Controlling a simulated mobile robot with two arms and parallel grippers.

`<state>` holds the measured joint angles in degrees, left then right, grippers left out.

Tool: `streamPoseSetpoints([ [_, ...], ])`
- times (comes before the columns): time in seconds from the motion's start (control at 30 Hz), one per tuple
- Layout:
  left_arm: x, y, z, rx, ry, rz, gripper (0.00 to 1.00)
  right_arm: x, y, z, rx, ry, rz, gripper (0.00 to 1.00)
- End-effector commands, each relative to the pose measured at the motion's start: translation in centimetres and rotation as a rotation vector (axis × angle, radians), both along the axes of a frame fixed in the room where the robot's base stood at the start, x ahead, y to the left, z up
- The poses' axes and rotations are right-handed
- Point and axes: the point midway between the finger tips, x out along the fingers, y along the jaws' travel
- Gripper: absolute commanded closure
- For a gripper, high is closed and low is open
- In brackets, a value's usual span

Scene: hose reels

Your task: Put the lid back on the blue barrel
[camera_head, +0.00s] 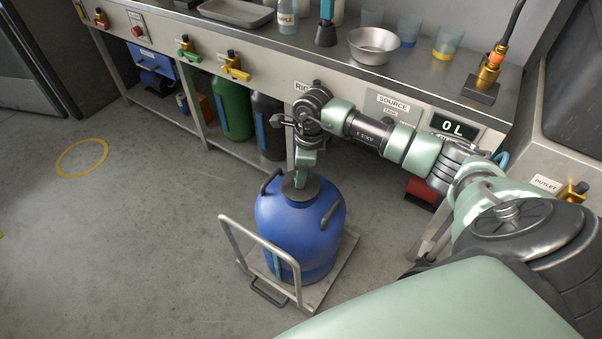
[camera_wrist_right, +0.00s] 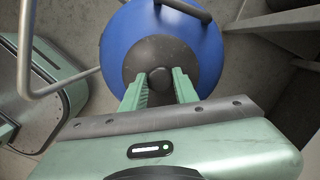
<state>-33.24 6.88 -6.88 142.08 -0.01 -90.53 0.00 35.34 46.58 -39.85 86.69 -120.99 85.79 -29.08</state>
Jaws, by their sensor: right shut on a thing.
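The blue barrel (camera_head: 290,230) stands upright on a small trolley in front of the bench. It also shows in the right wrist view (camera_wrist_right: 205,60). The dark grey round lid (camera_head: 290,190) is at the barrel's top, over its mouth. I cannot tell whether it is fully seated. My right gripper (camera_head: 302,180) reaches down from above and is shut on the lid's knob. In the right wrist view its two green fingers stand on either side of the knob, with the lid (camera_wrist_right: 140,62) around them. My left gripper is not in view.
The trolley (camera_head: 330,279) has a pale handle rail (camera_head: 262,247) at the barrel's left front. The bench (camera_head: 215,72) with labelled valves runs behind, with a green container (camera_head: 230,108) on its lower shelf. The floor at left is clear around a yellow ring (camera_head: 82,158).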

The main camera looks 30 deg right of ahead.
Motion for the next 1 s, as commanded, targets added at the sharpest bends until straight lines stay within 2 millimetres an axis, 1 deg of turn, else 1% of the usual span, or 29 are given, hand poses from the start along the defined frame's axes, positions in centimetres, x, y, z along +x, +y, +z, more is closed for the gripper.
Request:
streamPoseSetpoints([
  [0.27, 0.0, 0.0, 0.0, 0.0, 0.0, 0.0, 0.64, 0.02, -0.01, 0.02, 0.0, 0.0, 0.0, 1.0],
  [0.3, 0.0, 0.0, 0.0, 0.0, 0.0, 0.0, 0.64, 0.02, -0.01, 0.02, 0.0, 0.0, 0.0, 0.6],
  [0.33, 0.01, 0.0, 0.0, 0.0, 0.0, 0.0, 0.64, 0.02, -0.01, 0.01, 0.0, 0.0, 0.0, 0.51],
  [0.37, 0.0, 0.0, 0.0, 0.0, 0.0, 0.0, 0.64, 0.02, -0.01, 0.01, 0.0, 0.0, 0.0, 0.45],
  [0.6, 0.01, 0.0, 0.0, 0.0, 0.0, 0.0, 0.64, 0.01, 0.02, 0.0, 0.0, 0.0, 0.0, 0.45],
  [0.67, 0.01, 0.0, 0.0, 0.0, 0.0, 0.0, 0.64, 0.01, 0.01, -0.01, 0.0, 0.0, 0.0, 0.29],
  [0.7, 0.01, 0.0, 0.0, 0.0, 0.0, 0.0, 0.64, 0.01, 0.01, -0.01, 0.0, 0.0, 0.0, 0.23],
  [1.0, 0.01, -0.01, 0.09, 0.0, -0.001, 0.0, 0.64, 0.02, 0.01, 0.09, 0.0, 0.0, 0.0, 0.23],
])
